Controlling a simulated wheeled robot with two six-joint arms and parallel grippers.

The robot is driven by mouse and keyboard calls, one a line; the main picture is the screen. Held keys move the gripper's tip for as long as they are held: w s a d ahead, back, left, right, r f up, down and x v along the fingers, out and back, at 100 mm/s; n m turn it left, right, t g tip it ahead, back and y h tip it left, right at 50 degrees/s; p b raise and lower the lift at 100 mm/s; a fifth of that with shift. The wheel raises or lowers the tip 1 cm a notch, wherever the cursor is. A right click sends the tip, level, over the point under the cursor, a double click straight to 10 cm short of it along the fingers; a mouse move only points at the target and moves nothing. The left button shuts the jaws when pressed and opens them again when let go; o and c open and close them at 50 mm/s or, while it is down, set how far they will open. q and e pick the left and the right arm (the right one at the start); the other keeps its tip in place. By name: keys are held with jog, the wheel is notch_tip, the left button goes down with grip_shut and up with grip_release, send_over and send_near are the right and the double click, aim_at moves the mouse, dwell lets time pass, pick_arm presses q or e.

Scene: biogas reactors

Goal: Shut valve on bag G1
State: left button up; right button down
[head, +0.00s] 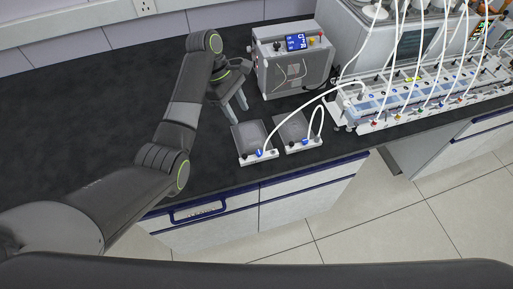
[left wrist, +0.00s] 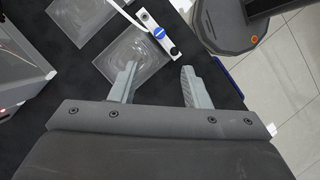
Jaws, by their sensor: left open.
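Two grey gas bags lie flat on the black bench, the left bag (head: 249,134) and the right bag (head: 291,127); I cannot read which is G1. Each has a white front strip with small fittings. A blue valve handle (head: 260,153) sits on the left bag's strip, where a white tube joins. In the left wrist view the nearer bag (left wrist: 133,52) and its blue valve (left wrist: 158,33) lie beyond the fingertips. My left gripper (head: 239,107) is open and empty, above and behind the left bag; it also shows in the left wrist view (left wrist: 159,68). My right gripper is not in view.
A grey instrument box (head: 292,60) with a blue display stands behind the bags. A long white valve rack (head: 420,95) with several white tubes is at the right. White tubes arch from the bags. The bench's left part is clear; its front edge is close to the bags.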

pick_arm(q)
jog(key=b, duration=0.4)
send_near(259, 151)
jog(key=p+x, duration=0.1)
jog(key=x, duration=0.7)
jog(key=shift+s, duration=0.1)
jog(key=shift+r, duration=0.1)
jog(key=shift+c, duration=0.2)
grip_shut()
